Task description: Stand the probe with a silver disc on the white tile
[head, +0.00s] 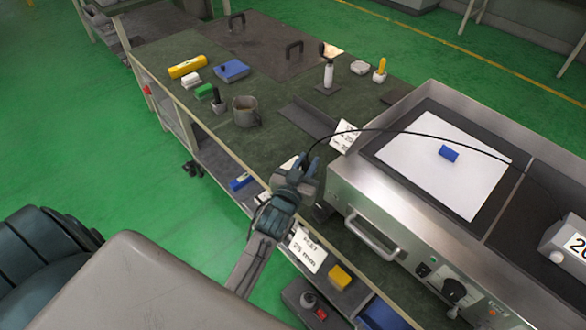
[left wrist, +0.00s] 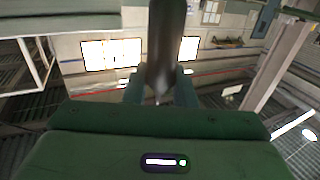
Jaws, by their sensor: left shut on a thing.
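My left gripper (head: 310,165) is in the middle of the head view, over the bench's front edge just left of the heating unit. It is shut on a dark, rod-like thing (left wrist: 168,45) that stands between its fingers in the left wrist view. A black cable (head: 430,134) arcs from near this gripper across the heating unit to a grey box at the right; the held thing looks like the cabled probe. I cannot see a silver disc on it. A small whitish slab (head: 360,67) at the bench's back right may be the white tile. My right gripper is not in view.
The heating unit (head: 360,218) bears a white sheet (head: 425,180) with a blue block (head: 449,153). The bench holds a mug (head: 246,112), a white-handled tool (head: 328,75), a yellow-handled tool (head: 380,72) and a yellow block (head: 187,67). Bare green bench top lies around the mug.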

